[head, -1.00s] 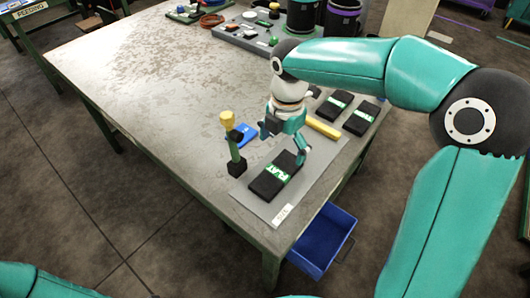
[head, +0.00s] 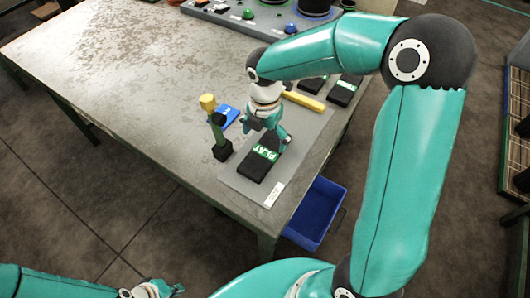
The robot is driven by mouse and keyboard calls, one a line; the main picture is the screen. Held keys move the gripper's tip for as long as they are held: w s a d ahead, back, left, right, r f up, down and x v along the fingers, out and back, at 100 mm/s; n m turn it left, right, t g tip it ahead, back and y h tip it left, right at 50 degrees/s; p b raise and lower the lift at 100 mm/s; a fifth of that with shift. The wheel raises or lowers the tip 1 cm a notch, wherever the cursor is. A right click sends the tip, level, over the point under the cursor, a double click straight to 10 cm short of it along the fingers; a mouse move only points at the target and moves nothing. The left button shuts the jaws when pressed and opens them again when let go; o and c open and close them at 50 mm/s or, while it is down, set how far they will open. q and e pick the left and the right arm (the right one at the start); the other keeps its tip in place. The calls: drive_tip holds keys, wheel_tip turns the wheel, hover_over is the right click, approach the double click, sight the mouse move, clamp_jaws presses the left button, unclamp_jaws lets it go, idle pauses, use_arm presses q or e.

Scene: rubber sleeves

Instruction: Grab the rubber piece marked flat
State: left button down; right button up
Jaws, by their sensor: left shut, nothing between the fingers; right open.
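The rubber piece marked flat (head: 256,166) is a black block with a green band and white "FLAT" lettering. It lies on a grey mat (head: 236,183) near the table's front corner. My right gripper (head: 268,140) points down over its far end, with its fingers open. One finger appears beside the block's right edge; I cannot tell whether it touches. My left gripper (head: 165,290) is at the bottom edge, low in front of the table, shut and empty, partly cut off.
A yellow-topped green post on a black base (head: 222,150) stands left of the block. A blue piece (head: 229,114), a yellow bar (head: 304,101) and black blocks (head: 342,93) lie behind. A blue drawer (head: 315,212) hangs open below the table edge. The table's left part is clear.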

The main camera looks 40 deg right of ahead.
sight(264, 152)
drive_tip(key=shift+f, duration=2.85)
drive_tip(key=c, duration=1.3)
drive_tip(key=shift+r, duration=0.1)
